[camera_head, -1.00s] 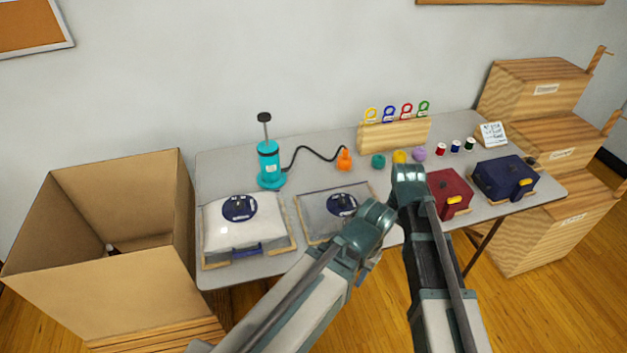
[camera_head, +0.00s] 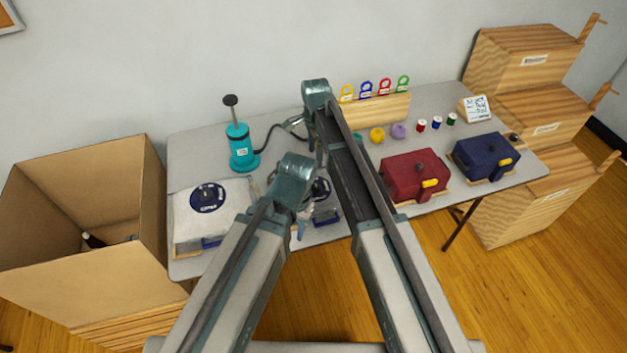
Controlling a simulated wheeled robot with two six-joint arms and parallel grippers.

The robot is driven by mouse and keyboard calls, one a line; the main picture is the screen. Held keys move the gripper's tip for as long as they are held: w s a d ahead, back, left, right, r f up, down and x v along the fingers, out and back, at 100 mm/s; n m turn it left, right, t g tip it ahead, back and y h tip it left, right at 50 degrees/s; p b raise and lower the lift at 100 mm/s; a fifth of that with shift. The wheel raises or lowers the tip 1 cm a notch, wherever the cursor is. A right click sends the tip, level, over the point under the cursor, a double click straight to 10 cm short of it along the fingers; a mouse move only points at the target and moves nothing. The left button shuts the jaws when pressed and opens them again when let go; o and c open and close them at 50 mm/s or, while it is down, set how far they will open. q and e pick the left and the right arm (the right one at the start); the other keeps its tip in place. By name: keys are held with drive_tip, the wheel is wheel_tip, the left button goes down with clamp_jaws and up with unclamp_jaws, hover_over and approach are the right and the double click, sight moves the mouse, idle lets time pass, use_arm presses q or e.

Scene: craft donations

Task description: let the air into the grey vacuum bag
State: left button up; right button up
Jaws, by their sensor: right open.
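The grey vacuum bag (camera_head: 328,203) lies on the table in the middle of the head view, mostly hidden behind my two arms. Part of its dark blue round valve (camera_head: 321,187) shows between them. My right gripper (camera_head: 319,163) hangs from the raised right wrist, open, above the far side of the bag; its fingertips are partly hidden. My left gripper (camera_head: 302,226) is low by the bag's near left part, mostly hidden behind its own wrist. I cannot tell whether it touches the bag or is open.
A white bag (camera_head: 185,222) lies to the left, with the teal pump (camera_head: 240,150) behind it. Red (camera_head: 410,170) and blue (camera_head: 478,155) boxes stand right. A cardboard box (camera_head: 90,285) is at far left; wooden crates (camera_head: 530,115) are at far right.

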sight(315, 183)
wheel_tip(315, 183, down, 13)
drive_tip(key=b, duration=1.2)
drive_tip(key=shift+f+b, duration=0.1)
drive_tip(key=shift+b, duration=0.2)
clamp_jaws()
